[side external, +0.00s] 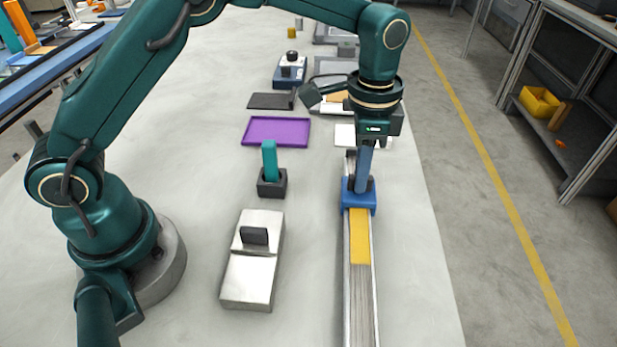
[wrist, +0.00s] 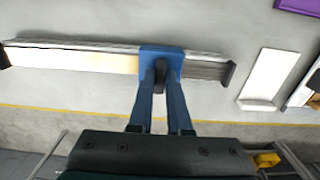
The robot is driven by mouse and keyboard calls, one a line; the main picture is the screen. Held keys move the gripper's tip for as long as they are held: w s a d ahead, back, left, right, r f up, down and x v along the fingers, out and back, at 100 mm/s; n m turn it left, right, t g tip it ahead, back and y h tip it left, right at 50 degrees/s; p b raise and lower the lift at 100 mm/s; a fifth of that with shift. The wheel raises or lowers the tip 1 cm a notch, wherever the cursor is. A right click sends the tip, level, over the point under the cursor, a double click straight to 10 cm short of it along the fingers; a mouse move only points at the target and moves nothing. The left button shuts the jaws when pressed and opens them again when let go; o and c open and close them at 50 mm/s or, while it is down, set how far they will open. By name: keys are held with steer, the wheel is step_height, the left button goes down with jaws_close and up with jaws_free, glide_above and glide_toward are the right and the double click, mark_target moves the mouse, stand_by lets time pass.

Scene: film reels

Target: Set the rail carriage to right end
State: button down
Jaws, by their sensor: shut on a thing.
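The rail (side external: 360,300) runs from the near edge of the side view away along the right of the table. The blue carriage (side external: 358,199) sits on it near the far end, and in the wrist view (wrist: 147,57) it is right of the rail's middle. A short ribbed stretch separates it from the dark right end stop (wrist: 229,73). A yellow strip (side external: 360,237) lies on the rail on the near side of the carriage. My gripper (wrist: 160,75) points down, its blue fingers shut on the carriage's dark upright handle (wrist: 159,79), mostly hidden between them.
A white tray (wrist: 268,80) lies beyond the right end stop. A purple tray (side external: 277,131), a dark holder with a teal block (side external: 269,161) and a metal box with a black handle (side external: 253,265) stand left of the rail. The table's right edge is close to the rail.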

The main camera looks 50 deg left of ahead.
steer(key=w+a, duration=0.5)
steer(key=shift+w, duration=0.1)
steer(key=shift+w+a, duration=0.1)
stand_by(0.4)
steer(key=c, duration=0.9)
jaws_free()
steer(key=shift+o, duration=0.2)
steer(key=shift+r, duration=2.6)
